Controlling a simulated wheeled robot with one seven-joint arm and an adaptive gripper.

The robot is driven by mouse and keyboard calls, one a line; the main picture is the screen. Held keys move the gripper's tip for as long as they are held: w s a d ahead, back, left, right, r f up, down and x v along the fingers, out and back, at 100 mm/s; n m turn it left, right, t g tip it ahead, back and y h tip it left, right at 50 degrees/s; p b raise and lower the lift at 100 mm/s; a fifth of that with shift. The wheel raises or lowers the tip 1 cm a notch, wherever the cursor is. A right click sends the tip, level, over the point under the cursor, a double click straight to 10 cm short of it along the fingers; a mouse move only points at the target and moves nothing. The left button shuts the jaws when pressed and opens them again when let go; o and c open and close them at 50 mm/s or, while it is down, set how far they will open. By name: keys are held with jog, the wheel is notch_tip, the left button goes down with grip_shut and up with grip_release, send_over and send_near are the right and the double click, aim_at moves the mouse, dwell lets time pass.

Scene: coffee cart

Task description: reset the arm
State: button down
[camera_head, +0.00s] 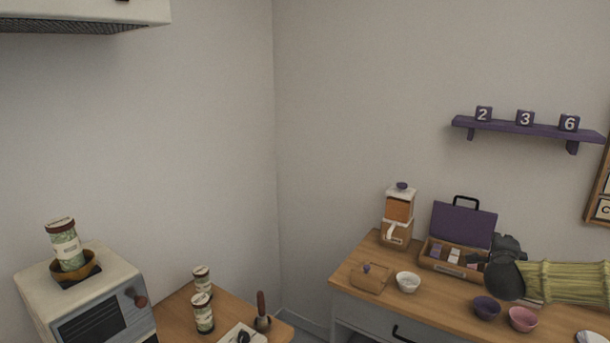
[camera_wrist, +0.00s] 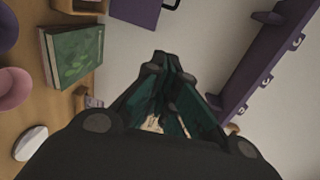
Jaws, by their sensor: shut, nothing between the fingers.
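My gripper (camera_head: 484,261) is dark and sits at the right of the head view, at the end of my arm. It is in front of the right counter, beside the open purple-lidded box. In the wrist view its fingers (camera_wrist: 168,68) come together at the tips, shut with nothing between them. My arm reaches in from the right edge of the head view and hides part of the counter.
A purple shelf (camera_head: 545,131) is on the wall. A green book (camera_wrist: 75,55) shows in the wrist view.

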jog(key=a+f+n+y, duration=0.5)
jog(key=a+f+n, duration=0.3)
jog(key=a+f, duration=0.65)
jog(key=s+a+f+n+g+y, duration=0.3)
jog(key=s+a+f+n, duration=0.4)
jog(key=a+f, duration=0.55)
jog(key=s+a+f+n+g+y, duration=0.1)
jog(key=s+a+f+n+g, duration=0.15)
jog(key=s+f, duration=0.55)
jog(key=s+a+f+n+g+y, duration=0.1)
jog(key=s+a+f+n+g, duration=0.15)
jog(key=s+f, duration=0.65)
jog(key=s+f+n+g, duration=0.1)
jog(key=s+n+g, duration=0.1)
jog(key=s, duration=0.8)
jog(key=s+f+n+g, duration=0.2)
jog(key=s+g, duration=0.1)
jog(key=s, duration=0.8)
jog(key=shift+s+a+g+h, duration=0.15)
jog(key=shift+a+g+h, duration=0.15)
jog(key=shift+a+h, duration=0.1)
